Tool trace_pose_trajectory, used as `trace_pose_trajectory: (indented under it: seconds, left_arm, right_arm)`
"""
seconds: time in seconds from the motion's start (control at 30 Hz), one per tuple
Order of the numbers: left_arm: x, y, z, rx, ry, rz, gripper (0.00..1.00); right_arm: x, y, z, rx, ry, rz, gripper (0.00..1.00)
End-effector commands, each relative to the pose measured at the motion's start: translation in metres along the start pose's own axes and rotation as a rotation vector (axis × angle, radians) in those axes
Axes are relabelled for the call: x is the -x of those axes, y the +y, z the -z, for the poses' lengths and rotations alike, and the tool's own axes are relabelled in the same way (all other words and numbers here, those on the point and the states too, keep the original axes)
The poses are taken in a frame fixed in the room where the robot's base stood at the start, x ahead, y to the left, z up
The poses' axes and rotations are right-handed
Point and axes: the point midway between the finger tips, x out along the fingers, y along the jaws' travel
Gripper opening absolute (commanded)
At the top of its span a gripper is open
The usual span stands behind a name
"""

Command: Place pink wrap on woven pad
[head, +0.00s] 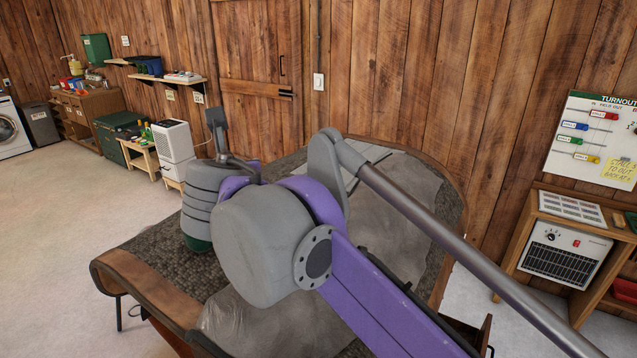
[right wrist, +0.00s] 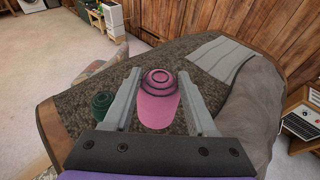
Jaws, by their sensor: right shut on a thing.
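The pink wrap (right wrist: 158,108), a rounded pink roll with dark rings at its end, is between the fingers of my right gripper (right wrist: 159,76) in the right wrist view. The gripper is shut on it. I cannot tell how far it is above the table. In the head view my purple and grey right arm hides the wrap and the fingers. A dark, woven-looking surface (head: 150,257) covers much of the table; it also shows in the right wrist view (right wrist: 75,103). I cannot tell whether this is the woven pad. My left gripper is not in view.
A dark green roll (right wrist: 101,105) stands left of the gripper. A pale ribbed sheet (right wrist: 226,58) lies at the back of the table. A crumpled grey cover (right wrist: 258,108) lies to the right. The table has a raised brown rim (head: 118,268). The left part is mostly bare.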

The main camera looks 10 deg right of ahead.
Motion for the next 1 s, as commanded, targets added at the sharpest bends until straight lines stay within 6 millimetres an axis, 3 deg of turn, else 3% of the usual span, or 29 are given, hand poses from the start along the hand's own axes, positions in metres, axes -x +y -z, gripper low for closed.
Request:
trace_pose_trajectory:
  seconds: [0.2, 0.63, 1.0]
  left_arm:
    - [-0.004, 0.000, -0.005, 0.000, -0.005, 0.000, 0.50]
    - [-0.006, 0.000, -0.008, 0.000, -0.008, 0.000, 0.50]
    - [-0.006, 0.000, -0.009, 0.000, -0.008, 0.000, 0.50]
  right_arm:
    - [-0.011, 0.000, 0.037, 0.000, 0.001, 0.001, 0.00]
    - [-0.027, 0.000, 0.088, 0.000, 0.000, 0.000, 0.00]
    - [-0.029, 0.000, 0.094, 0.000, 0.000, 0.000, 0.00]
